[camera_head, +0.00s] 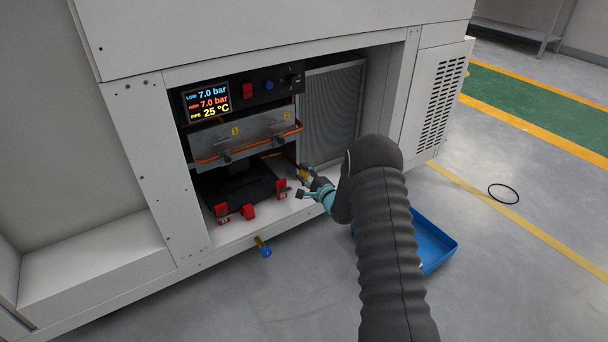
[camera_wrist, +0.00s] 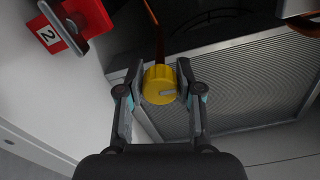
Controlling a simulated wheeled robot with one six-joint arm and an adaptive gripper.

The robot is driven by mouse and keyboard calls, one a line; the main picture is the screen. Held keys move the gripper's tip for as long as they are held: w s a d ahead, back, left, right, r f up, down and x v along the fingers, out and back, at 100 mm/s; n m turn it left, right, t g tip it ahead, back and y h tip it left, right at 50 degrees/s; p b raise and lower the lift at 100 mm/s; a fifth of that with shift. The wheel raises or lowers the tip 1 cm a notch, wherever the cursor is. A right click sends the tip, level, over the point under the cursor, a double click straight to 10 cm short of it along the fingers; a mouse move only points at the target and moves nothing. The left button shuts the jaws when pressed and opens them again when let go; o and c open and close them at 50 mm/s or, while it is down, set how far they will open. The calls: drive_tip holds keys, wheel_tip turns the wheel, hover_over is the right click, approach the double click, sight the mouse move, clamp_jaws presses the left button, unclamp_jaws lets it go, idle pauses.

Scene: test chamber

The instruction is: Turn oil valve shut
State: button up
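A round yellow valve knob (camera_wrist: 159,86) with a grey mark on its face sits between the two fingers of my gripper (camera_wrist: 160,82) in the wrist view. One finger is on each side, very close to the knob's rim. I cannot tell whether the fingers press on it or stand slightly apart. An orange-brown pipe runs behind the knob. In the head view, my gripper (camera_head: 309,186) is inside the lower right of the open cabinet bay, and it partly hides the yellow knob (camera_head: 304,174). No label on the knob is readable.
A blue valve (camera_head: 265,251) hangs below the bay edge. A grilled panel (camera_head: 331,110) is behind. A blue tray (camera_head: 436,244) lies on the floor.

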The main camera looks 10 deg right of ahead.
drive_tip(key=shift+o, duration=1.1)
drive_tip(key=shift+s+d, duration=0.1)
drive_tip(key=shift+s, duration=0.05)
drive_tip(key=v, duration=1.1)
drive_tip(key=shift+s+d, duration=0.15)
drive_tip(key=shift+s, duration=0.2)
